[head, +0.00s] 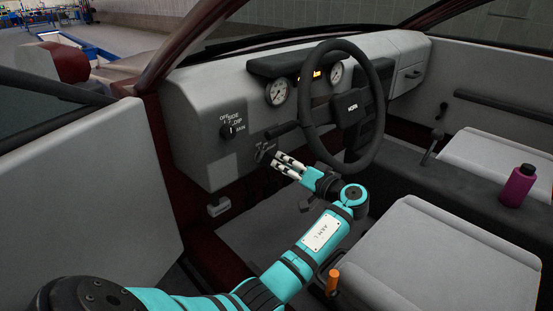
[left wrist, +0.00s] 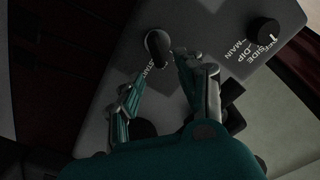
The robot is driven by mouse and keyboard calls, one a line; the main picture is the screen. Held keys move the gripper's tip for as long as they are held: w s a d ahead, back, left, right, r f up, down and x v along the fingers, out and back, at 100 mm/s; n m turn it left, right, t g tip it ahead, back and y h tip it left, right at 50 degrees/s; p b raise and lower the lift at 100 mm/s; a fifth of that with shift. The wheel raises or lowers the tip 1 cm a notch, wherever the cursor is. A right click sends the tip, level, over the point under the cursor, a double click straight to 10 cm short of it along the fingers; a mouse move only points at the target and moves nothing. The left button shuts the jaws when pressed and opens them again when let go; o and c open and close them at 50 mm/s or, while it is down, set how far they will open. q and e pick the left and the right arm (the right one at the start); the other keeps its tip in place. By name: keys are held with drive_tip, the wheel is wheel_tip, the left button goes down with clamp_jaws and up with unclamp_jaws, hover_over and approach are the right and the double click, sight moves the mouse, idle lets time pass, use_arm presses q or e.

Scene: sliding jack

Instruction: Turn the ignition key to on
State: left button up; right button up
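The ignition key (left wrist: 157,44) is a dark rounded piece on the grey dashboard panel in the left wrist view, with the word START beside it. My left gripper (head: 274,161) is in front of the panel, left of and below the steering wheel. The left wrist view shows its two fingers (left wrist: 157,68) spread apart, with the key just beyond and between the tips. I cannot tell whether either finger touches it. In the head view the key is hard to make out among the dark parts at the fingertips. My right gripper is not in view.
A light switch knob (head: 228,131) marked OFF, SIDE, DIP and MAIN is on the panel to the left. The steering wheel (head: 311,125) and a dark stalk (head: 283,129) are close to my gripper. A purple bottle (head: 518,186) stands at the right.

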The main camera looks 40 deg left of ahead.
use_arm(q)
drive_tip(key=d, duration=0.7)
drive_tip(key=shift+s+d, duration=0.15)
drive_tip(key=shift+s, duration=0.15)
